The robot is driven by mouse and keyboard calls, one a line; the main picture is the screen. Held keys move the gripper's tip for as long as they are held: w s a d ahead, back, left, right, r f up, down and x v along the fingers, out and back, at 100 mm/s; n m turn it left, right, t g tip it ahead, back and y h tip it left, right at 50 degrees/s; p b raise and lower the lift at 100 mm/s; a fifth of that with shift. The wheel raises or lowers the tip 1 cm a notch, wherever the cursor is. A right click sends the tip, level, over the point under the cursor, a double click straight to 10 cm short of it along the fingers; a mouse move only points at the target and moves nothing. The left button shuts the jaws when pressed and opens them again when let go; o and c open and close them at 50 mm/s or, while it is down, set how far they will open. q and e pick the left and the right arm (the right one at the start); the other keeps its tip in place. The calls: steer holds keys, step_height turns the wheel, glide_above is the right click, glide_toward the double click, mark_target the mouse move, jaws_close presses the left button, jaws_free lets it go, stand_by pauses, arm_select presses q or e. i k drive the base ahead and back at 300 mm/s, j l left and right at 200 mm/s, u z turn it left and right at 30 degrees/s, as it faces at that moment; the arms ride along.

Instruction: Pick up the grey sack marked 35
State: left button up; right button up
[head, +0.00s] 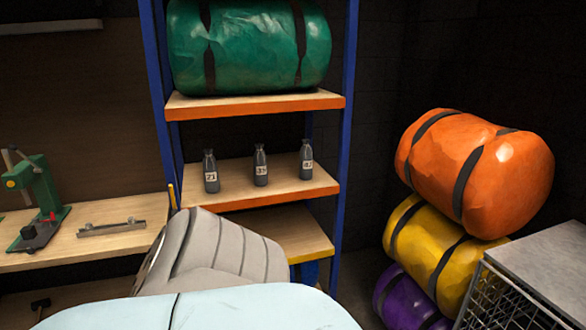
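Three small dark grey sacks with tied necks stand upright in a row on the middle shelf (240,197) of the rack. Each has a pale label on its front. The middle grey sack (260,166) has a label that looks like 35, though the print is small. The left sack (210,172) and the right sack (306,160) carry other numbers that are hard to read. The sacks stand apart with bare board between them. Neither of my grippers is in view.
A grey ribbed object (235,252) and a pale blue rounded surface (220,310) fill the lower foreground below the shelf. A green roll (250,48) lies on the shelf above. Orange (510,180), yellow (425,240) and purple (400,300) rolls are stacked at right, by a wire cage (510,305).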

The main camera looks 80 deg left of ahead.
mark_target(260, 167)
steer(key=u, duration=2.75)
steer(key=i+j+z, duration=0.1)
steer(key=i+j, duration=0.35)
steer(key=i+j+z, duration=0.1)
steer(key=i+j, duration=0.35)
steer(key=j, duration=0.15)
steer(key=i+j+z, duration=0.1)
steer(key=i+j, duration=0.35)
steer(key=i+j+z, duration=0.1)
steer(key=i+j, duration=0.3)
steer(key=j, duration=0.3)
